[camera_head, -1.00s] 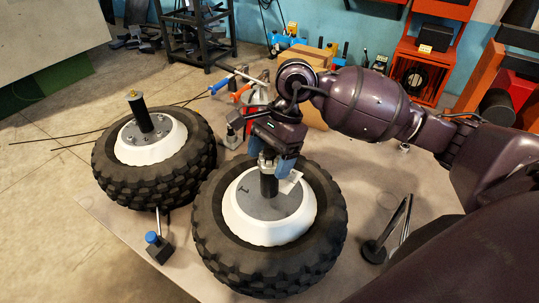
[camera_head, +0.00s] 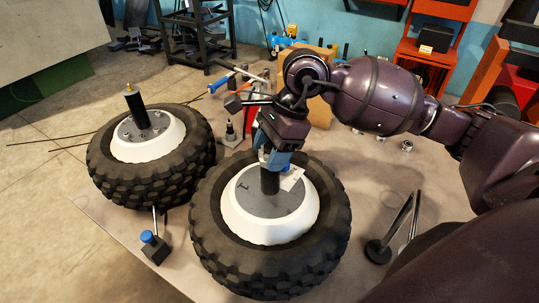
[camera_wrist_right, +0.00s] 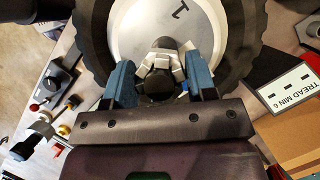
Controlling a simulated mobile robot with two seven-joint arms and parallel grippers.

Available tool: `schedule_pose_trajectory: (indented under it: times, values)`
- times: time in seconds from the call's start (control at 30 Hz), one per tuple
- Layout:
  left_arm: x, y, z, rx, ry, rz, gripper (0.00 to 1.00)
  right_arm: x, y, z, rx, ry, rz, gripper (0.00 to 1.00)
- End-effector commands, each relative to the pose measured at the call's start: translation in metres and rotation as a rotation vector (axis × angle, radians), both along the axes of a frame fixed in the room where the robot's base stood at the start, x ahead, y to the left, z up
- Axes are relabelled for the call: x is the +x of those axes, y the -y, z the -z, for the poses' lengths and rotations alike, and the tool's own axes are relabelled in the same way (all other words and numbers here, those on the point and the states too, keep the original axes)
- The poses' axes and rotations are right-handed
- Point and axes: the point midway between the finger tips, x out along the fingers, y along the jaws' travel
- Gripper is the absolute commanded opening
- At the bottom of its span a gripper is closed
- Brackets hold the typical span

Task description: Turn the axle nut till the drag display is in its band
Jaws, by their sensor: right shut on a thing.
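My right gripper (camera_head: 275,160) reaches down onto the top of the black axle (camera_head: 269,182) of the nearer wheel. In the right wrist view the grey, notched axle nut (camera_wrist_right: 162,66) sits between its blue fingers (camera_wrist_right: 162,84), and the gripper is shut on it. In the head view the fingers mostly hide the nut. I cannot make out a drag display reading. My left gripper is not in view.
A dark stand (camera_head: 378,250) is right of the nearer wheel. A "TREAD MIN 6" sign (camera_wrist_right: 289,90) shows in the wrist view.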

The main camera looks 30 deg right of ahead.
Motion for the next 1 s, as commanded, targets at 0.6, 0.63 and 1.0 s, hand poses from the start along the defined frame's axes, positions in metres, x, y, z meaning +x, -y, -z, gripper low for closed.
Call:
schedule_pose_trajectory:
  times: [0.6,0.63,1.0]
  values:
    - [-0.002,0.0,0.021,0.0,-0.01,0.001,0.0,0.0,0.0,0.0,-0.001,-0.001,0.234,0.28]
    - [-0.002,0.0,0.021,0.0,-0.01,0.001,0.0,0.0,0.0,0.0,-0.001,0.0,0.236,0.28]
    - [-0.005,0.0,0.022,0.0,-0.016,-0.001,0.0,0.0,0.0,0.0,-0.001,0.0,0.236,0.59]
